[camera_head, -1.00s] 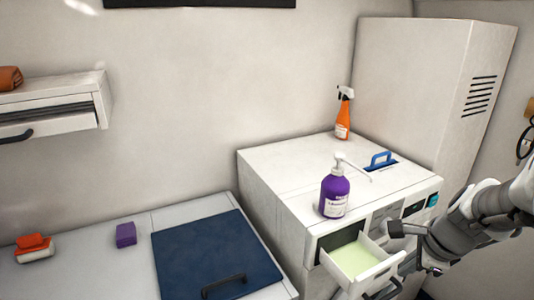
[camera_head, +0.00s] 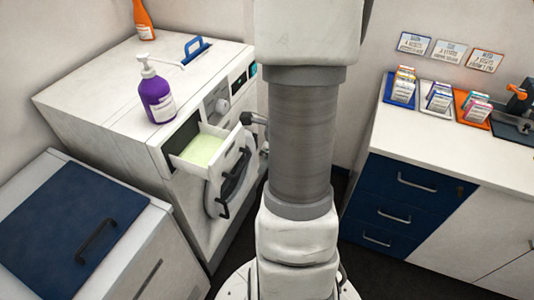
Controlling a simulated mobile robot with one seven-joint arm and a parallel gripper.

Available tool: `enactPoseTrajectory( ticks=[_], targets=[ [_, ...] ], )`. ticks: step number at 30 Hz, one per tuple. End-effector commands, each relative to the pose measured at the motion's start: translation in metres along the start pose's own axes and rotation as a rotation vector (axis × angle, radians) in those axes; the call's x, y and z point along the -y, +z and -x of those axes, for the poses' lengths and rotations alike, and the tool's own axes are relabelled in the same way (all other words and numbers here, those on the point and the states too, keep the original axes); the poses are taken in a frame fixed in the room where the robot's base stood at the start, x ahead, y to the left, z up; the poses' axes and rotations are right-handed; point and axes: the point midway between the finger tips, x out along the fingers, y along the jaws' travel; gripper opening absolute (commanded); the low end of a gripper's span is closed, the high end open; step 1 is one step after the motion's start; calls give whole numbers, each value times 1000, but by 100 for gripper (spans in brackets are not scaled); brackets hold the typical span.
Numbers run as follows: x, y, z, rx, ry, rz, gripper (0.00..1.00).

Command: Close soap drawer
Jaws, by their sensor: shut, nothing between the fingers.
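The soap drawer (camera_head: 205,148) is pulled out from the front of the white washing machine (camera_head: 110,85). Its tray holds pale green soap and its white front panel faces the lower right. My gripper (camera_head: 252,118) shows only as a small grey part beside the drawer's far right end, apart from the drawer front as far as I can see. It is shut and empty. The rest of it is hidden behind my own upright column in the middle of the view.
A purple pump bottle (camera_head: 157,100) and an orange spray bottle (camera_head: 143,20) stand on the machine. Below the drawer is the round door (camera_head: 228,182) with a dark handle. A counter with blue drawers (camera_head: 400,205) stands right; dark floor lies between.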

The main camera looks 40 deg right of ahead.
Motion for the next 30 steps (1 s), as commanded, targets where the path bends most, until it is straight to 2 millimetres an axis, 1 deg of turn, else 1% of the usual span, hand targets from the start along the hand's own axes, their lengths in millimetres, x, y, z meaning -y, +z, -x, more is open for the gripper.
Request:
enactPoseTrajectory(
  ticks=[1,3,7,12,20,23,26,30],
  targets=[
    [0,10,-2,0,1,4,0],
    [0,19,-6,1,1,4,0],
    [0,30,-13,0,0,4,0],
    [0,35,-16,0,-1,2,0],
    [0,35,-16,0,-1,2,0],
    [0,40,-16,0,-1,4,0],
    [1,54,-18,0,1,7,0],
    [0,86,-27,0,2,9,0]
  ],
)
